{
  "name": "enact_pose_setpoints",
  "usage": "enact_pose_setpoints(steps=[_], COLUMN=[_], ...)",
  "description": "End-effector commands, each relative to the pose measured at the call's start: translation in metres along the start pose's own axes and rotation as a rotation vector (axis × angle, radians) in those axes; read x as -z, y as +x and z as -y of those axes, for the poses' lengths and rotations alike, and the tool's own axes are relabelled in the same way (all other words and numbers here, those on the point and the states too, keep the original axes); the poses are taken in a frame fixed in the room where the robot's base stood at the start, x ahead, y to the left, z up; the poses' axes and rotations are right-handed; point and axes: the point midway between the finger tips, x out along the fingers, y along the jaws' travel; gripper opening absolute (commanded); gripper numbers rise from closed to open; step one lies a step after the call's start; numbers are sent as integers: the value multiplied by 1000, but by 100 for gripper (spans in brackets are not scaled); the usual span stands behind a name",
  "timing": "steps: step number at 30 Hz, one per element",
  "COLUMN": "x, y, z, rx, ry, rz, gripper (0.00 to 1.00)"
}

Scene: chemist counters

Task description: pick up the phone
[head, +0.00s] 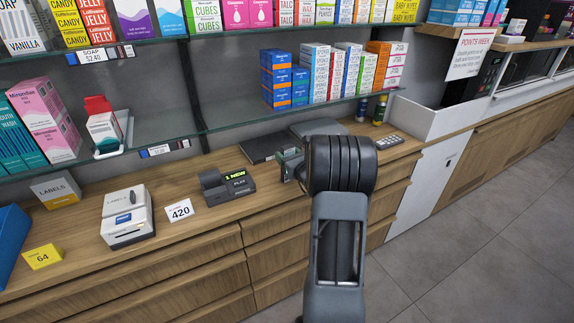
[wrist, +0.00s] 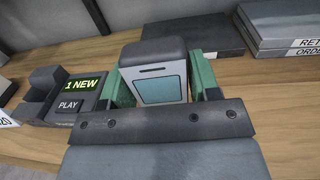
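In the wrist view, a grey handset-like device with a dark top and a pale teal screen (wrist: 160,86) stands between the green-padded fingers of my gripper (wrist: 160,90). I take it for the phone. The fingers flank it closely on both sides; whether they press on it is unclear. In the head view, my gripper (head: 292,166) is low over the counter, and my arm hides most of the device. A dark answering machine (head: 239,181) reading "1 NEW" and "PLAY" sits to the left. It also shows in the wrist view (wrist: 72,102).
Flat dark boxes (head: 262,148) lie behind on the wooden counter (head: 165,232). A small remote-like keypad (head: 389,142) lies to the right. A glass shelf (head: 235,122) of products overhangs the back.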

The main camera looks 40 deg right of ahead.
Motion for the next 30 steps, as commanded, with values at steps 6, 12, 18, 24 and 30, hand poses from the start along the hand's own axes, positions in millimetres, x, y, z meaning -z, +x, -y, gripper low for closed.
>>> enact_pose_setpoints(steps=[6, 12, 18, 24, 30], x=[0, 0, -2, -20, -61], y=[0, 0, 0, 0, -18], z=[0, 0, 0, 0, 19], rx=[0, 0, 0, -1, 6], ry=[0, 0, -1, -5, -5], rz=[0, 1, 2, 5, 5], gripper=[35, 25, 24, 24, 24])
